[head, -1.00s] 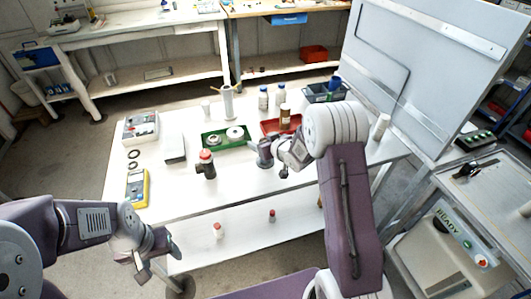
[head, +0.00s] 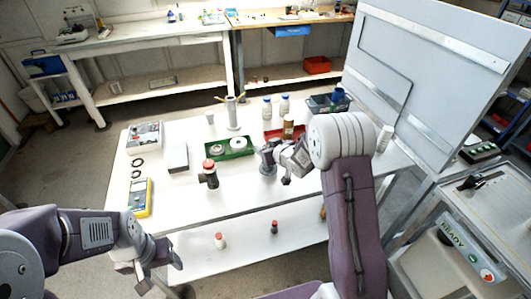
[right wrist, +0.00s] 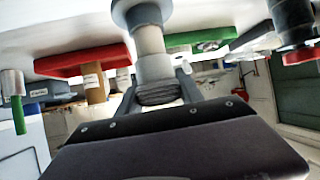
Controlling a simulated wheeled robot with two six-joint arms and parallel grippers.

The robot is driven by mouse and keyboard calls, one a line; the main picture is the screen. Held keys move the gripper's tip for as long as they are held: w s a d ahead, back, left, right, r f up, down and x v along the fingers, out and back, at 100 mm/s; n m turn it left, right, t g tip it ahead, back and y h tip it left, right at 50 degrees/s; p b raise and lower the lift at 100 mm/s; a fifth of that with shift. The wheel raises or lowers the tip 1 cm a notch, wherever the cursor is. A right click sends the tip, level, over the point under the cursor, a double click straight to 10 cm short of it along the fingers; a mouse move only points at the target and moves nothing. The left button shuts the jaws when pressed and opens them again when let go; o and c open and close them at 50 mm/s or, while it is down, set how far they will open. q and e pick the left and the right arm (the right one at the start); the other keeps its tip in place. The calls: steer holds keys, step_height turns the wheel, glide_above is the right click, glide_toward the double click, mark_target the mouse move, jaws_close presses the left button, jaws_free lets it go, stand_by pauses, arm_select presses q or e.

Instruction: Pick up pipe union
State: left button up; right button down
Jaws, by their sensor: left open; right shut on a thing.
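The pipe union (head: 267,168) is a grey upright piece with a wide round flange at its foot, near the middle of the white table (head: 232,190). My right gripper (head: 270,152) is shut on its upper part. The right wrist view, upside down, shows the union's pale body (right wrist: 149,40) between the fingers of my right gripper (right wrist: 158,88), flange toward the white tabletop. I cannot tell whether the flange touches the table. My left gripper (head: 160,272) is open and empty, in front of the table's left front part.
A yellow meter (head: 139,198) lies at the left edge.

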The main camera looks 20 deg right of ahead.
steer(key=d+r+p, duration=0.4)
steer(key=d+r, duration=0.5)
steer(key=d, duration=0.2)
steer(key=shift+w+d, duration=0.35)
steer(key=shift+w, duration=0.1)
